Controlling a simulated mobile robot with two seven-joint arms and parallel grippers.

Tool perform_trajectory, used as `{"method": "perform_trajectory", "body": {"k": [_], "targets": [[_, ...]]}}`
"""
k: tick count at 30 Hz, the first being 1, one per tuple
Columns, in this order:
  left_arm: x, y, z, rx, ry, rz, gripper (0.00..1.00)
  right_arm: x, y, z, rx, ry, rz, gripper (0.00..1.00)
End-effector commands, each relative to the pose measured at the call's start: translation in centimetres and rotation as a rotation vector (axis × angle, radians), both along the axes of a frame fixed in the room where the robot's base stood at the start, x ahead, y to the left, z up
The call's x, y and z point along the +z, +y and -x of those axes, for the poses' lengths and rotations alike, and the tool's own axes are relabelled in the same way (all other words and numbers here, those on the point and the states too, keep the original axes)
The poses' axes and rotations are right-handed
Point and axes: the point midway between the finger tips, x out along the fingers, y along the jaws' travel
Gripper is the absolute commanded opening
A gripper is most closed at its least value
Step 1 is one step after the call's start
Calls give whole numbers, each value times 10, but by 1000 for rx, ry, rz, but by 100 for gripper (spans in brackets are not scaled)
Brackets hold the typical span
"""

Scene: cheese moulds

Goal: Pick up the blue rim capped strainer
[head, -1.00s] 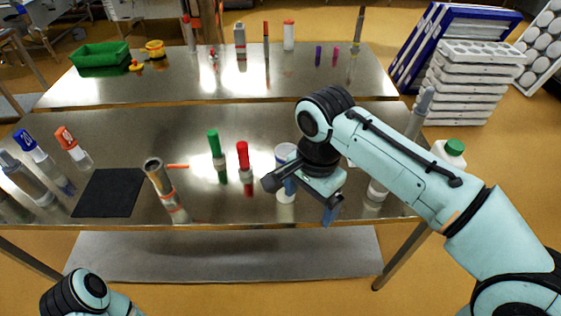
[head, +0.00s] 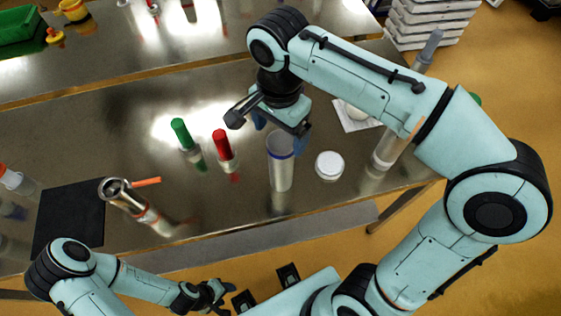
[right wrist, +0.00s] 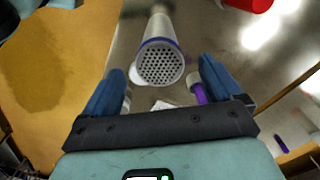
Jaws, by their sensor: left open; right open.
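The blue-rimmed strainer (head: 281,172) stands upright on the near steel table, a pale cylinder with a blue band near its top. In the right wrist view, the strainer's perforated round face (right wrist: 160,65) with a blue-violet rim lies between the fingers. My right gripper (head: 279,132) is open just above and around the strainer's top in the head view; I cannot tell whether a finger touches it. In the right wrist view my right gripper (right wrist: 162,72) has both blue fingers apart. My left gripper (head: 212,297) is open and empty in front of the table's near edge.
A round white-topped piece (head: 329,165) stands just right of the strainer. A red-capped tube (head: 222,146) and a green-capped tube (head: 182,136) stand to its left. A metal cylinder (head: 122,194) stands near a black mat (head: 68,220). A grey-topped tube (head: 388,147) is at the right.

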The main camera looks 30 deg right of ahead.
Motion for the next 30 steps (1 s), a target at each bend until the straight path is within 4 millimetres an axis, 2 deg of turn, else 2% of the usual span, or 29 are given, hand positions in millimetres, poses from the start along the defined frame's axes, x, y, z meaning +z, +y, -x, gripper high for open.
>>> {"method": "perform_trajectory", "body": {"k": [1, 3, 10, 18, 27, 28, 30], "targets": [[-4, 0, 2, 0, 2, 0, 51, -11, -1, 1, -1, 3, 1, 93], [-6, 0, 3, 0, 3, 0, 51, -19, -1, 0, -1, 2, 1, 93], [-8, 0, 4, 0, 4, 0, 51, -35, -1, 1, 0, 0, 1, 93], [-16, 0, 7, 0, 8, 0, 51, -73, -4, 4, 0, 2, 1, 93], [-16, 0, 7, 0, 8, 0, 51, -78, -4, 3, -1, -1, 0, 93], [-16, 0, 7, 0, 8, 0, 51, -78, -4, 3, -1, -1, 0, 89], [-16, 0, 7, 0, 8, 0, 51, -78, -4, 3, 0, -1, 0, 66]]}}
